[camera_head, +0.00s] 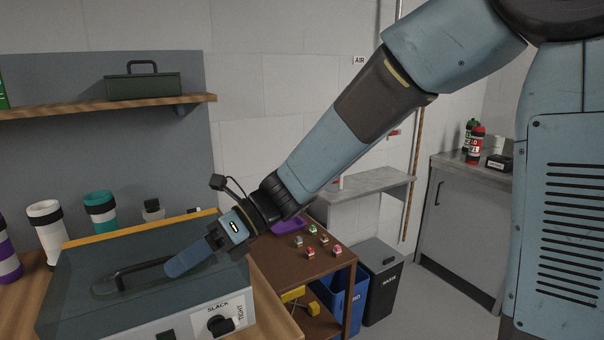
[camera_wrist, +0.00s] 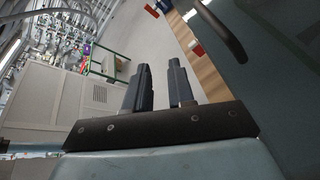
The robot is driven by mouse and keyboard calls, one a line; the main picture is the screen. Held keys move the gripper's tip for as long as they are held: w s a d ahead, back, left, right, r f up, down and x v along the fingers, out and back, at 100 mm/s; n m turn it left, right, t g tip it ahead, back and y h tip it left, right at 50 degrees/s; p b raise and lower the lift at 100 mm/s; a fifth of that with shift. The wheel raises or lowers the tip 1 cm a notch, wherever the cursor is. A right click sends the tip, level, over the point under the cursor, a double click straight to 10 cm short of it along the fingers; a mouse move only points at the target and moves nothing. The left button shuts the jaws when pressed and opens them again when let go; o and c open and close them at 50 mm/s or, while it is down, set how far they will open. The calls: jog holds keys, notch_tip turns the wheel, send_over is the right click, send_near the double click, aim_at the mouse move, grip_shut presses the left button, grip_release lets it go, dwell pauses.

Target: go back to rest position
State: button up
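My arm reaches down from the upper right in the head view. My gripper (camera_head: 172,268) is over the dark lid of a machine box (camera_head: 85,262), near the lid's long dark handle (camera_head: 130,273). In the wrist view the two dark fingers of my gripper (camera_wrist: 160,68) stand apart with a clear gap and nothing between them. The handle (camera_wrist: 222,30) shows off to their right, apart from them. The head view does not show whether a fingertip touches the lid.
The box has a SLACK/TIGHT knob (camera_head: 220,324) in front. White (camera_head: 46,222) and teal-banded (camera_head: 101,213) cups stand behind it. A brown cart (camera_head: 330,266) with small coloured pieces, a blue bin (camera_head: 343,297) and a dark bin (camera_head: 383,280) stand right. Floor beyond is clear.

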jog(key=w+m+t, duration=0.2)
jog(key=w+r+m+t+y, duration=0.1)
jog(key=w+m+t, duration=0.3)
jog(key=w, duration=0.1)
jog(key=shift+w+d+r+y, duration=0.1)
jog(key=shift+d+r+y, duration=0.05)
jog(key=shift+d+y, duration=0.15)
jog(key=w+d+r+m+t+h, duration=0.4)
jog(key=w+d+m+t, duration=0.3)
jog(key=d+m, duration=0.3)
jog(key=w+d+r+m+t+h, duration=0.3)
jog(key=w+d+m+t, duration=0.35)
jog(key=d+m, duration=0.4)
jog(key=s+d+m+h, duration=0.3)
jog(key=d+m+h, duration=0.1)
jog(key=d+m, duration=0.35)
jog(key=s+d+m+h, duration=0.3)
jog(key=d+m, duration=0.4)
jog(key=d, duration=0.1)
jog(key=s+d+f+m+g, duration=0.2)
jog(key=s+m+g, duration=0.1)
jog(key=s+m, duration=0.3)
jog(key=s+d+f+m+g, duration=0.1)
jog(key=s+d+m+g, duration=0.2)
jog(key=s+m, duration=0.3)
jog(key=shift+s+d+f+y, duration=0.2)
jog(key=shift+s+f+y, duration=0.2)
jog(key=shift+s, duration=0.65)
